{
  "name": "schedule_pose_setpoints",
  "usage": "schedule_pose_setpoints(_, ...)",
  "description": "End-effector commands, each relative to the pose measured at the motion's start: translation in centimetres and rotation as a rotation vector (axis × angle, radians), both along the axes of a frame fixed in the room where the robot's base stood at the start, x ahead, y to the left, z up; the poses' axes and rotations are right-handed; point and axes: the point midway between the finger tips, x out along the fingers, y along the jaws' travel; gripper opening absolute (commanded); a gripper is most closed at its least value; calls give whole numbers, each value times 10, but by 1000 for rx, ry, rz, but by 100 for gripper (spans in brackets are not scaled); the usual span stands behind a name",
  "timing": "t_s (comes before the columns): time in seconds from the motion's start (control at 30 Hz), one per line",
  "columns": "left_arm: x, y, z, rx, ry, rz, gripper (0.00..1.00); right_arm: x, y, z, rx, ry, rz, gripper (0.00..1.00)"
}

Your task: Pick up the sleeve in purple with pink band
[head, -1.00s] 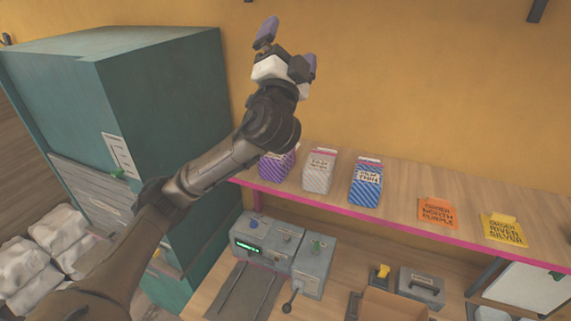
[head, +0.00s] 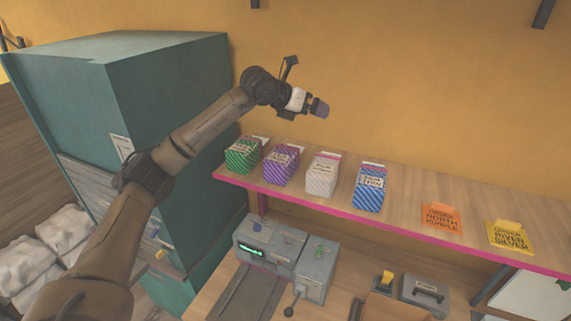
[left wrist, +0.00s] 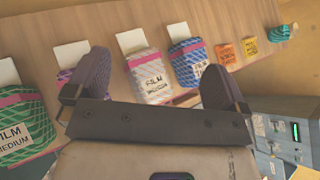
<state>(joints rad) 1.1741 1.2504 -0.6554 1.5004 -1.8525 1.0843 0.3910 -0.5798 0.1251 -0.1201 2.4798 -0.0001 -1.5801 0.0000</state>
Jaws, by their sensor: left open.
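The purple sleeve with a pink band (head: 281,166) stands on the shelf, second from the left in a row of sleeves. In the left wrist view only a small part of this purple sleeve (left wrist: 65,76) shows, as a gripper finger covers the rest. My left gripper (head: 316,107) is open and empty, above the shelf and a little right of the purple sleeve. In the left wrist view its two fingers (left wrist: 155,92) stand wide apart, with a white sleeve showing beyond the gap. My right gripper is not seen.
A green sleeve (head: 243,155) stands close left of the purple one. A white striped sleeve (head: 321,177) and a blue sleeve (head: 370,188) stand to its right. Orange (head: 441,217) and yellow (head: 508,236) order cards are farther right. A teal cabinet (head: 175,110) rises at the left.

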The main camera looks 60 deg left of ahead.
Motion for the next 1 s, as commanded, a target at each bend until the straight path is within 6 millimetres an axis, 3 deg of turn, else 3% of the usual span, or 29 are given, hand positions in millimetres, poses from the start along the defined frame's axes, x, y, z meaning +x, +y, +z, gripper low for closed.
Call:
schedule_pose_setpoints(0.1, -23, 23, -29, 49, 224, 115, 100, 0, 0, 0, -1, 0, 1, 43)
schedule_pose_setpoints(0.2, -43, 34, -44, 70, 381, 200, 100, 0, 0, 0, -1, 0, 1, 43)
schedule_pose_setpoints(0.5, -83, 42, -64, 45, 643, 337, 100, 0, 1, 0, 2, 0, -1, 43)
schedule_pose_setpoints(0.67, -80, 45, -79, 23, 653, 368, 100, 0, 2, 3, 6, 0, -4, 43)
schedule_pose_setpoints(1.0, -62, 56, -128, 22, 650, 367, 100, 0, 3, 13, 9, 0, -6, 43)
